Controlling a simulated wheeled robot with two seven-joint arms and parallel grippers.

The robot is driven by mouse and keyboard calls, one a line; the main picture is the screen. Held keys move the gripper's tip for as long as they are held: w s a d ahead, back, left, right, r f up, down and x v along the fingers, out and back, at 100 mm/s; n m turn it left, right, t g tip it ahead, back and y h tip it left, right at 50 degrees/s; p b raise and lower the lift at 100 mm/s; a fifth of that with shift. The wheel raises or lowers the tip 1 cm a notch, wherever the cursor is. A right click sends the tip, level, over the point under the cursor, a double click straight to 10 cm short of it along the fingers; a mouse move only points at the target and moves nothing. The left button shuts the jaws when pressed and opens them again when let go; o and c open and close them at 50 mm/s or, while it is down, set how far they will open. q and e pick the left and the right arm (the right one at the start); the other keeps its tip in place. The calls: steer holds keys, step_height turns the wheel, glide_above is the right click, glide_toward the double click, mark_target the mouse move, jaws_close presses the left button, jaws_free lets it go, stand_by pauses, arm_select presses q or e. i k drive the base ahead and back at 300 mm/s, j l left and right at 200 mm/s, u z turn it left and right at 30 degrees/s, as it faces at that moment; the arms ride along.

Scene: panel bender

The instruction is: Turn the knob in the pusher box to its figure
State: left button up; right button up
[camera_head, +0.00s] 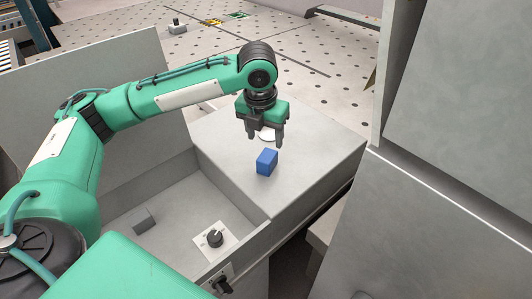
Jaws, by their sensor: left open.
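A dark knob (215,239) sits on a white dial plate (227,243) inside the open grey box (178,185), near its front right corner. The marks on the plate are too small to read. My left gripper (264,142) points down over the grey top to the right of the box, up and to the right of the knob and apart from it. Its two fingers are open, with nothing seen between them. My right gripper is not in view.
A blue block (266,162) stands on the grey top just below my left gripper. A white round thing (267,134) lies behind the fingers. A small grey block (142,220) lies in the box. A second dark knob (222,285) is on the front face. Tall grey panels (450,220) bound the right.

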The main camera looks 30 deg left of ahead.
mark_target(214, 238)
steer(key=k+l, duration=0.5)
steer(key=k, duration=0.15)
steer(key=k+l, duration=0.5)
steer(key=k, duration=0.2)
